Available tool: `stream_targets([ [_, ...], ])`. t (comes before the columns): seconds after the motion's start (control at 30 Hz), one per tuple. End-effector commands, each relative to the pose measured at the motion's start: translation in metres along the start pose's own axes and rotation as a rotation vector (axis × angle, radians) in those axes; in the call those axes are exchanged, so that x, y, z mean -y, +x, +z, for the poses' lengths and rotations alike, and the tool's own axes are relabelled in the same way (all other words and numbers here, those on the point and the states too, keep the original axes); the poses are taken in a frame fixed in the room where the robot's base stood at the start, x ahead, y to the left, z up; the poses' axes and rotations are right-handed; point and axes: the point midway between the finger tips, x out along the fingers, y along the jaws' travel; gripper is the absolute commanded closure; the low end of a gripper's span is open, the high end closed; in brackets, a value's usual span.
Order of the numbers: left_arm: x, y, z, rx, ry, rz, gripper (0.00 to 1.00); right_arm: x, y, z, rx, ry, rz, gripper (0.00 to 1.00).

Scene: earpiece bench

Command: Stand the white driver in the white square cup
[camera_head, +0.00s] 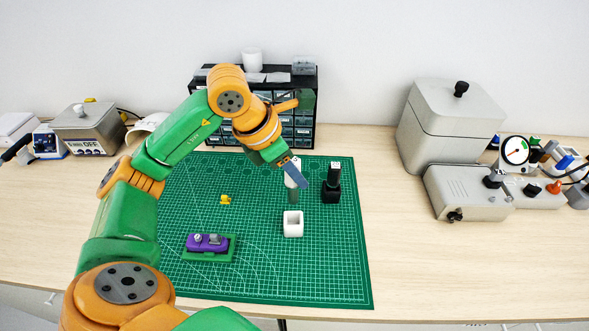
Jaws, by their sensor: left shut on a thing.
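The white driver (290,182) is held upright in my left gripper (295,172), whose shut fingers partly hide it. The driver is above the mat, behind the white square cup (293,230) in the picture, and apart from it. The white square cup stands upright on the green cutting mat (330,270), and its opening shows no tool in it. My right gripper is out of view.
A black square cup (331,195) with a dark-handled tool stands right of the white one. A purple piece (207,242) in a green holder and a small yellow piece (226,199) lie left. A drawer cabinet (304,128) stands behind; grey machines (450,125) stand right. The mat's front right is clear.

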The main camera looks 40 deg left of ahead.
Motion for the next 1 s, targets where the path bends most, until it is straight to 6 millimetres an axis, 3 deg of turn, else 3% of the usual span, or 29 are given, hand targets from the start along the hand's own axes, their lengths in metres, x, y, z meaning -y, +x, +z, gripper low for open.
stream_targets([
  [0.7, 0.000, 0.092, -0.044, -0.001, 0.000, 0.000, 1.00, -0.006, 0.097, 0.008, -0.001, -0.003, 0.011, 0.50],
  [1.0, 0.000, 0.096, -0.046, 0.000, 0.000, 0.000, 1.00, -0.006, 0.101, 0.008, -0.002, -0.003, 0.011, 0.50],
])
